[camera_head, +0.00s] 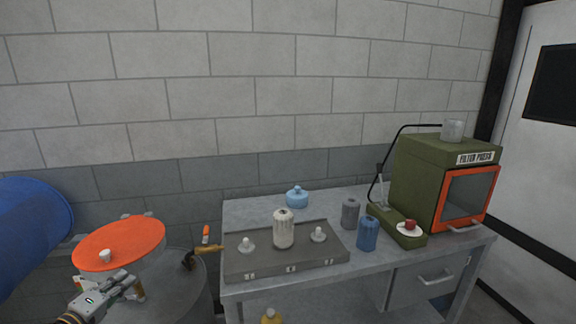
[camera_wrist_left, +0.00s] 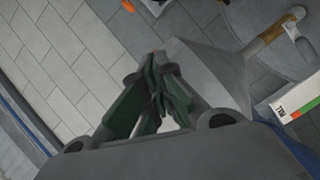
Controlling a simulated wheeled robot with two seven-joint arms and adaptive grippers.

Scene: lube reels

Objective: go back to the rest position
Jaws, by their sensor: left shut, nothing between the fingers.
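My left gripper (camera_head: 122,281) is at the lower left of the head view, in front of the orange-topped container. Its fingers meet with nothing between them, as the left wrist view also shows (camera_wrist_left: 160,75). It is apart from the workbench and the things on it. My right gripper is not in view.
The orange lid (camera_head: 120,236) and a grey drum (camera_head: 185,297) stand close to my left gripper, with a blue barrel (camera_head: 30,225) farther left. The workbench (camera_head: 355,270) carries a grey case (camera_head: 285,263) with a white filter (camera_head: 284,230), and a green filter press (camera_head: 420,165).

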